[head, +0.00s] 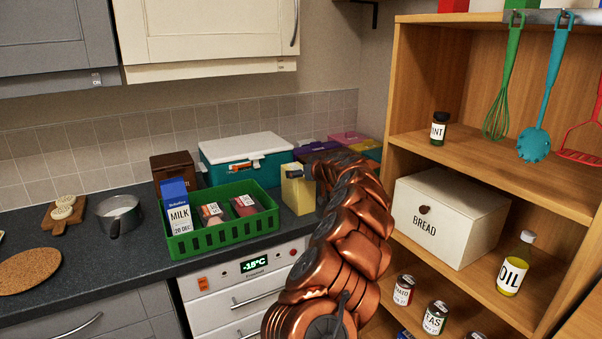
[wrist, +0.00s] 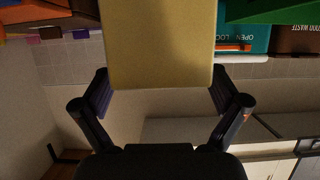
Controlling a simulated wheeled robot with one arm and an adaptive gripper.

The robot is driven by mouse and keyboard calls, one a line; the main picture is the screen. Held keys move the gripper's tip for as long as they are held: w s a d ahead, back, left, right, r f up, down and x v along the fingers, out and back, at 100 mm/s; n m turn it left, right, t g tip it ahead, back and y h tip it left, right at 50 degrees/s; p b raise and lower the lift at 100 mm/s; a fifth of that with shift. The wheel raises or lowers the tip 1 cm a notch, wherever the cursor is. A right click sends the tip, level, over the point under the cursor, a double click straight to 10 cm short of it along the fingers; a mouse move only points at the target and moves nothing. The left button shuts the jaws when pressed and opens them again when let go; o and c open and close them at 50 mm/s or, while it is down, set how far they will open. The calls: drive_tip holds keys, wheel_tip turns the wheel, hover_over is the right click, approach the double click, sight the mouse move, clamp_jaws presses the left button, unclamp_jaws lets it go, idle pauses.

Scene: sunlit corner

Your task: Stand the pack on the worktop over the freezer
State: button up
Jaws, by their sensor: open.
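The pale yellow pack (head: 298,189) stands upright on the dark worktop (head: 283,222) above the white freezer (head: 222,308), just right of the green crate. My gripper (head: 312,172) is at the pack's right side in the head view, partly hidden by my copper arm. In the wrist view, which is upside down, the pack (wrist: 158,45) fills the top middle. My open gripper (wrist: 160,92) has one dark finger by each side edge of the pack. I cannot tell whether either finger touches it. The pack's lower part is out of the wrist view.
The green crate (head: 222,240) holds a milk carton (head: 178,208) and small packs. Behind are a teal box with a white lid (head: 243,158) and a brown food-waste bin (head: 174,170). Shelves with a bread box (head: 447,218) stand right. A pot (head: 120,214) is left.

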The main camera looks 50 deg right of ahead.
drive_tip(key=shift+v, duration=1.1)
drive_tip(key=b+v, duration=0.2)
drive_tip(key=v, duration=0.6)
drive_tip(key=shift+s, duration=0.35)
drive_tip(key=shift+a+r, duration=0.15)
